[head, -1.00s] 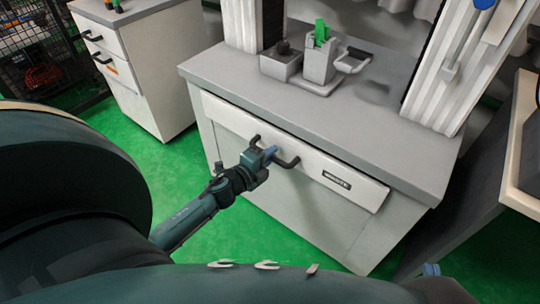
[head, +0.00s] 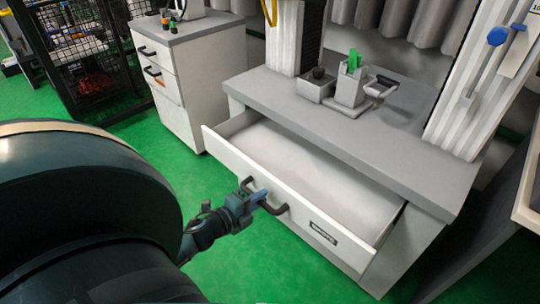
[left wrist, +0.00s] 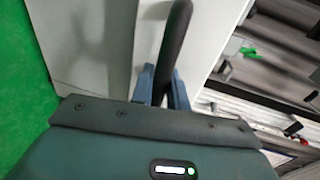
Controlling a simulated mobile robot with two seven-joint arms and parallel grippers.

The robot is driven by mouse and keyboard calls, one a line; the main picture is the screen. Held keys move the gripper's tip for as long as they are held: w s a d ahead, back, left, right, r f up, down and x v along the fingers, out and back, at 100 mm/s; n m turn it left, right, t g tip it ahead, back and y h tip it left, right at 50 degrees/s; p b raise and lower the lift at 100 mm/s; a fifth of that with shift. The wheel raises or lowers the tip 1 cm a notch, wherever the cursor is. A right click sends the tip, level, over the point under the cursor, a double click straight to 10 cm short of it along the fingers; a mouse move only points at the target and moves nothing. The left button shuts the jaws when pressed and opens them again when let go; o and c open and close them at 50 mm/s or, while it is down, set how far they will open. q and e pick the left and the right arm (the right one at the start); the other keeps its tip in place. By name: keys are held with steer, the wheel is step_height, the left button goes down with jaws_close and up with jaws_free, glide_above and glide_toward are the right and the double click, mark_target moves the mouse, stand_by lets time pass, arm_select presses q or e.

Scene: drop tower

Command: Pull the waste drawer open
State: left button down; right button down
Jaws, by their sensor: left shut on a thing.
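The waste drawer (head: 235,162) is a wide white drawer under the grey bench top, with a dark label on its front. It stands pulled out, and its pale, empty-looking inside shows. Its dark bar handle (head: 278,209) is on the front. My left gripper (head: 259,196) is shut on this handle, coming from the front left. In the left wrist view the dark handle (left wrist: 174,42) runs between the two blue fingers of my left gripper (left wrist: 163,88), which hide part of it. My right gripper is not in view.
The grey bench top (head: 300,120) carries a fixture with a green part (head: 352,60). A white cabinet (head: 185,85) stands at the back left beside a wire cage (head: 80,60). A table edge (head: 525,190) is at the right. Green floor is clear left of the drawer.

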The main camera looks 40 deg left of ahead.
arm_select(q)
steer(key=shift+f+v, duration=0.2)
steer(key=shift+v, duration=0.9)
steer(key=shift+f+v, duration=0.25)
steer(key=shift+v, duration=0.8)
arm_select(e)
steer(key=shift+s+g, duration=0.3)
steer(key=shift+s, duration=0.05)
arm_select(q)
steer(key=shift+s, duration=0.1)
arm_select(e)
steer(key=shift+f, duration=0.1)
arm_select(q)
steer(key=c, duration=1.4)
jaws_free()
steer(key=p+v, duration=0.2)
steer(key=v, duration=1.1)
steer(key=shift+a, duration=0.15)
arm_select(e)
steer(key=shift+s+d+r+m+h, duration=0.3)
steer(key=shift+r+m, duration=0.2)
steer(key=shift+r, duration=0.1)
arm_select(q)
steer(key=shift+s, duration=0.15)
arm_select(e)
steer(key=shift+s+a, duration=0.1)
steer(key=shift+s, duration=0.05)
